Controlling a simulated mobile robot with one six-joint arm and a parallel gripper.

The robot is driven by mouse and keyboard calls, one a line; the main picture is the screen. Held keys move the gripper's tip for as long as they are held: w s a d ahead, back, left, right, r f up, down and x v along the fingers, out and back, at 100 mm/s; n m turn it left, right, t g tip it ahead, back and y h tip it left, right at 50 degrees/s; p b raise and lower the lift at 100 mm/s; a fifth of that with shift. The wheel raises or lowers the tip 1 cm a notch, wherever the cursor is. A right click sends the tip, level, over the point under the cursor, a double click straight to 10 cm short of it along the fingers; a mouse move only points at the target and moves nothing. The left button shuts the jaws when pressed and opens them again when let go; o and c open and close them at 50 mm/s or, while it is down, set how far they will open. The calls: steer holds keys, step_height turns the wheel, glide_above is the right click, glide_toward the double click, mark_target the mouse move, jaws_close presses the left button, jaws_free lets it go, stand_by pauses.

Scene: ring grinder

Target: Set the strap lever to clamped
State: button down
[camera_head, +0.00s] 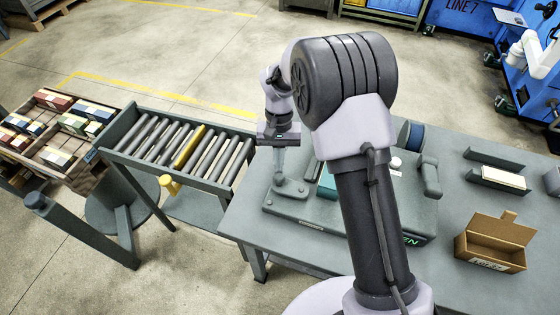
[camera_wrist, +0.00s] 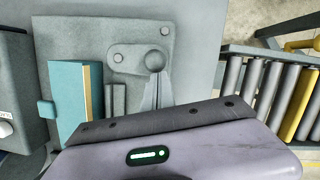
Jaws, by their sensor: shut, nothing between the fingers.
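The grey strap lever shows in the wrist view (camera_wrist: 130,58) as a short flat arm with a round knob at its right end. It lies on a grey plate (camera_wrist: 75,28); in the head view the lever (camera_head: 293,190) is near the left end of the machine base. My gripper (camera_head: 279,173) points down over the knob end. In the wrist view my gripper (camera_wrist: 156,82) has its fingers together, with tips right beside the knob. I cannot tell whether they touch it. I see no label showing the lever's setting.
A teal block (camera_wrist: 75,95) stands left of the lever. A roller conveyor (camera_head: 178,148) is left of the grey table (camera_head: 245,212). An open cardboard box (camera_head: 490,245) and a dark tray (camera_head: 495,178) lie on the right. My arm hides the middle of the machine.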

steer(key=shift+s+a+n, duration=0.1)
steer(key=shift+s+n, duration=0.1)
steer(key=shift+n, duration=0.1)
steer(key=s+n+p, duration=0.1)
steer(key=s+a+n+p, duration=0.1)
steer(key=n, duration=0.1)
steer(key=shift+a+r+h, duration=0.1)
steer(key=shift+r+h, duration=0.05)
steer(key=shift+h, duration=0.25)
steer(key=s+n+p, duration=0.1)
steer(key=n, duration=0.1)
steer(key=shift+s+a+n+h+p, duration=0.3)
steer(key=shift+s+p, duration=0.05)
steer(key=shift+s, duration=0.05)
steer(key=s+n+p, duration=0.1)
steer(key=n, duration=0.1)
steer(key=shift+s+n+t, duration=0.3)
steer(key=shift+s, duration=0.1)
steer(key=shift+s+d+n+t+h+p, duration=0.15)
steer(key=shift+s+n+h+p, duration=0.1)
steer(key=shift+s+n, duration=0.4)
steer(key=shift+s+d+n+t+h+p, duration=0.15)
steer(key=shift+s+n+h, duration=0.2)
steer(key=shift+n, duration=0.5)
steer(key=shift+s+a+f, duration=0.1)
steer(key=shift+f, duration=0.1)
steer(key=shift+a, duration=0.1)
